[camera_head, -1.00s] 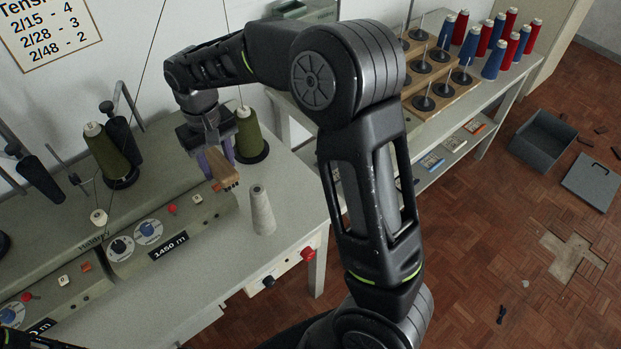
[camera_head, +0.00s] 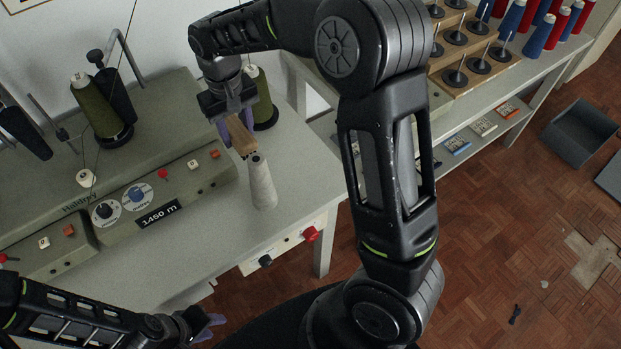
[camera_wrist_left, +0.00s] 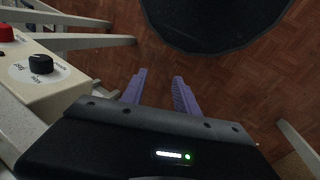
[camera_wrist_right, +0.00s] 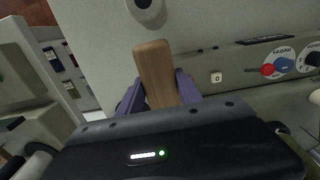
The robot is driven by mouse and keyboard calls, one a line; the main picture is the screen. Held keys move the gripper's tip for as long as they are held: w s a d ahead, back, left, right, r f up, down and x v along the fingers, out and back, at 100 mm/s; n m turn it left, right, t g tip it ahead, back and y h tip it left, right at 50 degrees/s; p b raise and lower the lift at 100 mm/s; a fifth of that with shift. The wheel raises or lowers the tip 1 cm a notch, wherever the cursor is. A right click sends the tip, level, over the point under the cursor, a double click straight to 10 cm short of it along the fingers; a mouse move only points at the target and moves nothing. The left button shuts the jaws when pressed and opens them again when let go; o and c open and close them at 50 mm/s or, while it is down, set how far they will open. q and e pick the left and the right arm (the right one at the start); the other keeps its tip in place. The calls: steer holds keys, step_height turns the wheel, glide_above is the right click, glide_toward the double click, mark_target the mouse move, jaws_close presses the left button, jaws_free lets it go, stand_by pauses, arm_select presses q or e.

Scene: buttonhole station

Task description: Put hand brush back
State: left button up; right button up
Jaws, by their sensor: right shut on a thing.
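The hand brush (camera_head: 241,136) has a wooden body and is held in my right gripper (camera_head: 234,118) above the machine table (camera_head: 300,170). In the right wrist view the wooden brush (camera_wrist_right: 156,72) stands out between the two purple fingers (camera_wrist_right: 158,95). Its bristles cannot be made out now. In the head view its lower end is just above or behind the top of a grey cone (camera_head: 262,184); I cannot tell whether they touch. My left gripper (camera_head: 212,327) is low at the table's front. In the left wrist view its fingers (camera_wrist_left: 160,92) are apart with nothing between them.
A dark green thread cone (camera_head: 262,98) stands close behind my right gripper. The winding machine with dials (camera_head: 138,194) is to the left. A red knob (camera_head: 311,234) juts from the table front. A spool rack (camera_head: 470,60) and grey box (camera_head: 578,132) are at the right.

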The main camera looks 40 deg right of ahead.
arm_select(q)
steer(key=shift+o, duration=0.3)
steer(key=shift+o, duration=0.7)
arm_select(e)
steer(key=shift+d, duration=0.15)
arm_select(q)
steer(key=o, duration=0.3)
steer(key=shift+o, duration=0.3)
arm_select(e)
steer(key=s+d+f, duration=0.1)
steer(key=s+d, duration=0.9)
steer(key=d, duration=0.2)
steer(key=shift+s+f, duration=0.25)
steer(key=shift+s, duration=0.15)
